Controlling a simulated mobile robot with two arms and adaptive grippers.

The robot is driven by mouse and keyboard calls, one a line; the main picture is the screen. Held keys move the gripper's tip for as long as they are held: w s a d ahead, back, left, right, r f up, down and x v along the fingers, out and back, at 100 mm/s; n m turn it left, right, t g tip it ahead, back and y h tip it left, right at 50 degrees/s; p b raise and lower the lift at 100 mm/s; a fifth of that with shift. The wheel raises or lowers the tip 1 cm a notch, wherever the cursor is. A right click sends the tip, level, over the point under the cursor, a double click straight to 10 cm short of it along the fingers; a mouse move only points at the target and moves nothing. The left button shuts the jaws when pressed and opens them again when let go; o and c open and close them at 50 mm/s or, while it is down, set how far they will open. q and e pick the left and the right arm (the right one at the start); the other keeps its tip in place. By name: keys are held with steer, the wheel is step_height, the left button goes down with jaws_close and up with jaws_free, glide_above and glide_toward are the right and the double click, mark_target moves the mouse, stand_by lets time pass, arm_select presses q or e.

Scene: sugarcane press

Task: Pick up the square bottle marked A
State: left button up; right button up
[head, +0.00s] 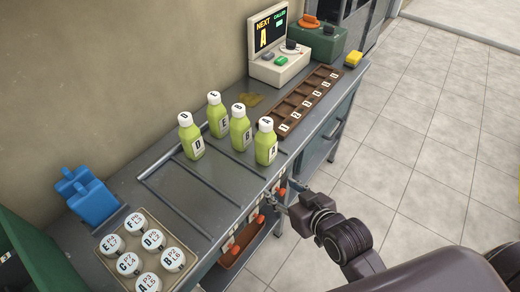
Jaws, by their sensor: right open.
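The square bottle marked A (266,147) is light green with a white cap and stands upright near the front edge of the workbench. It is the rightmost of a small group with bottle B (240,133), bottle E (217,120) and bottle D (192,141). My right gripper (284,193) is open and empty at the bench's front edge, below bottle A in the picture and apart from it. Its fingers are small and partly lost against the bench front. My left gripper is not in view.
A slotted brown rack (306,104) lies to the right of the bottles. A display unit (275,66) showing "NEXT A" stands behind it. A tray of round lettered caps (110,236) is at lower left. Metal rails (181,186) lie left of bottle A.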

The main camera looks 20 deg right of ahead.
mark_target(270, 126)
steer(key=w+r+t, duration=0.2)
steer(key=r, duration=0.2)
steer(key=w+r+t, duration=0.2)
steer(key=r, duration=0.2)
steer(key=w+r+t+y, duration=0.1)
steer(key=w+r+t, duration=0.1)
steer(key=r, duration=0.2)
steer(key=shift+d+r, duration=0.25)
steer(key=shift+r, duration=0.1)
steer(key=shift+w+r+m, duration=0.25)
steer(key=shift+m, duration=0.05)
steer(key=w, duration=0.3)
steer(key=w+a+p, duration=0.1)
steer(key=w, duration=0.2)
steer(key=shift+w+a+r, duration=0.15)
steer(key=shift+w, duration=0.15)
steer(key=shift+w+a, duration=0.1)
steer(key=shift+w, duration=0.3)
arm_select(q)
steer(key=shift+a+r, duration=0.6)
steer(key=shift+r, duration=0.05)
arm_select(e)
steer(key=shift+s, duration=0.1)
jaws_close()
